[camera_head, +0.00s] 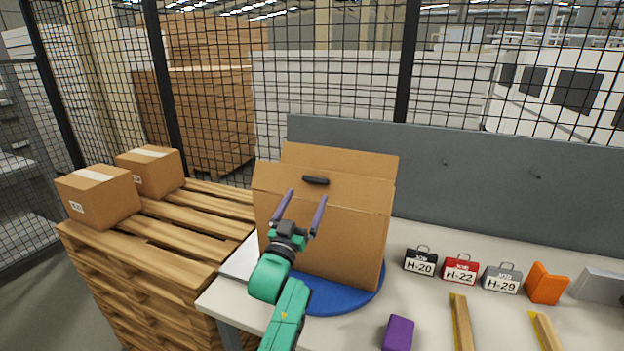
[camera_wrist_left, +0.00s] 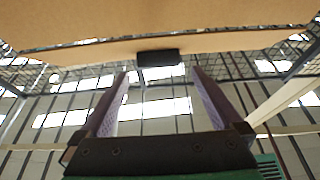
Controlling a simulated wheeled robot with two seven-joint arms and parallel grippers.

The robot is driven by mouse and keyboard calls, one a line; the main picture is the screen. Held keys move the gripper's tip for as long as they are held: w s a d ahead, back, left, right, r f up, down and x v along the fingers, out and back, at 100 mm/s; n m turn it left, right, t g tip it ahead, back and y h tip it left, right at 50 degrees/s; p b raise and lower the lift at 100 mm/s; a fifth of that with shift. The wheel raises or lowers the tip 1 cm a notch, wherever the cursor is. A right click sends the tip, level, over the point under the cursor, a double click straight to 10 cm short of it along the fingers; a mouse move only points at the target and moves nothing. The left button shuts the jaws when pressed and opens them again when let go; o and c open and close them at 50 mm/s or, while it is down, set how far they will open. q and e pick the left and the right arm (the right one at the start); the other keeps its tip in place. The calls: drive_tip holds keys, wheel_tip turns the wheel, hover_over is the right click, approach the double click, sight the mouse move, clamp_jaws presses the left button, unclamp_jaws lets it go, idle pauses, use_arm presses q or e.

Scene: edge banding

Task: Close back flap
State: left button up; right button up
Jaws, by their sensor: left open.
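A brown cardboard box (camera_head: 335,245) stands on a blue round base (camera_head: 340,300) on the table. A cardboard flap (camera_head: 340,156) stands up at the back of its top, behind another upright cardboard panel. A small black piece (camera_head: 316,180) sits near the top of the front side. My left gripper (camera_head: 306,195) is open and empty, in front of the box, with its fingers pointing up. In the left wrist view, cardboard (camera_wrist_left: 160,40) spans the top and the black piece (camera_wrist_left: 158,57) shows just beyond the open fingers (camera_wrist_left: 161,72). Contact cannot be told. My right gripper is out of view.
Job boxes in black (camera_head: 420,262), red (camera_head: 460,269) and grey (camera_head: 502,278) stand right of the box, near an orange block (camera_head: 546,283). A purple block (camera_head: 398,333) lies at the front. A wooden pallet (camera_head: 160,235) with two cartons is at left; a grey panel (camera_head: 480,175) stands behind.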

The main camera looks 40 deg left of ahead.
sight(314, 182)
use_arm(q)
drive_tip(key=x, duration=0.3)
drive_tip(key=p+x, duration=0.1)
drive_tip(key=x, duration=0.1)
drive_tip(key=shift+w+d, duration=0.1)
drive_tip(key=shift+d, duration=0.15)
drive_tip(key=shift+a, duration=0.2)
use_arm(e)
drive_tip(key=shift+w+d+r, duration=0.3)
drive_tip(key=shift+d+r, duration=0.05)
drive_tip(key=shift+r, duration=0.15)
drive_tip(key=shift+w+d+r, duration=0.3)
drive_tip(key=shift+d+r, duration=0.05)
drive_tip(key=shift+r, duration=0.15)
use_arm(q)
drive_tip(key=shift+d, duration=0.1)
drive_tip(key=c, duration=0.8)
clamp_jaws()
drive_tip(key=shift+w, duration=0.1)
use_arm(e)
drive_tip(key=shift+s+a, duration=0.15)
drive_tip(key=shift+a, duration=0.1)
